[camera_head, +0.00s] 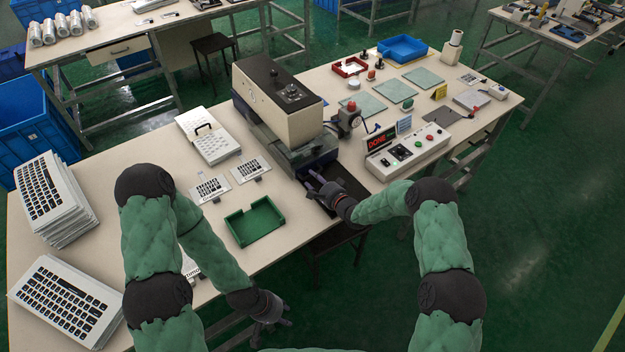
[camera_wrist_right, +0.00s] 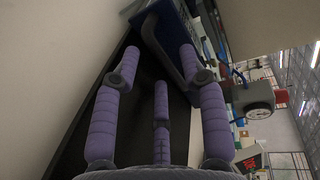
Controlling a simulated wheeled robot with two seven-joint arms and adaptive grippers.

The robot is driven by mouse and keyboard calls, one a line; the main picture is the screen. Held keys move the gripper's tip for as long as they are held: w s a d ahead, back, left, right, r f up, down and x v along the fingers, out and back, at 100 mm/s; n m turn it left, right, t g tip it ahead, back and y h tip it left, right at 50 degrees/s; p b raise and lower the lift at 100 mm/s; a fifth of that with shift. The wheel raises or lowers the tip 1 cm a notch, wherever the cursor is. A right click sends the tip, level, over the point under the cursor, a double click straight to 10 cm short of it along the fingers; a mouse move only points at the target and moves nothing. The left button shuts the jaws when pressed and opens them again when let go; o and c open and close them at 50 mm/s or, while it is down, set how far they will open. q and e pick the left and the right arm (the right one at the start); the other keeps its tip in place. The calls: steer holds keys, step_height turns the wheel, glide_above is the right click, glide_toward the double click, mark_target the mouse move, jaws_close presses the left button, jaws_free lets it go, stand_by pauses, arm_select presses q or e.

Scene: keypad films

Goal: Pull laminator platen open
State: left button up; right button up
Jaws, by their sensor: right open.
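The laminator (camera_head: 278,100) is a beige and black press standing on the table, with a dark blue lower body. A flat dark platen (camera_head: 352,178) sticks out at its front, toward me. My right gripper (camera_head: 318,184) is over the platen's front part, its fingers pointing at the machine. In the right wrist view my right gripper (camera_wrist_right: 159,65) has its fingers spread, with nothing between them and a dark surface behind. Whether a finger touches the platen or its handle I cannot tell. My left gripper (camera_head: 277,312) hangs low beyond the table's front edge, apart from everything; its finger opening is unclear.
A green tray (camera_head: 254,222), two keypad films (camera_head: 250,169) and a white case (camera_head: 208,137) lie left of the laminator. Stacked keyboards (camera_head: 50,198) stand at far left. A control box (camera_head: 408,150) with a red "DONE" display is to the right.

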steer(key=shift+x, duration=0.9)
jaws_close()
steer(key=f+p+v, duration=0.1)
steer(key=f+v, duration=0.1)
steer(key=v, duration=0.9)
steer(key=f+p+v, duration=0.1)
steer(key=f+v, duration=0.2)
steer(key=v, duration=0.9)
steer(key=shift+p+v, duration=0.3)
steer(key=shift+v, duration=0.55)
jaws_free()
steer(key=shift+f, duration=0.1)
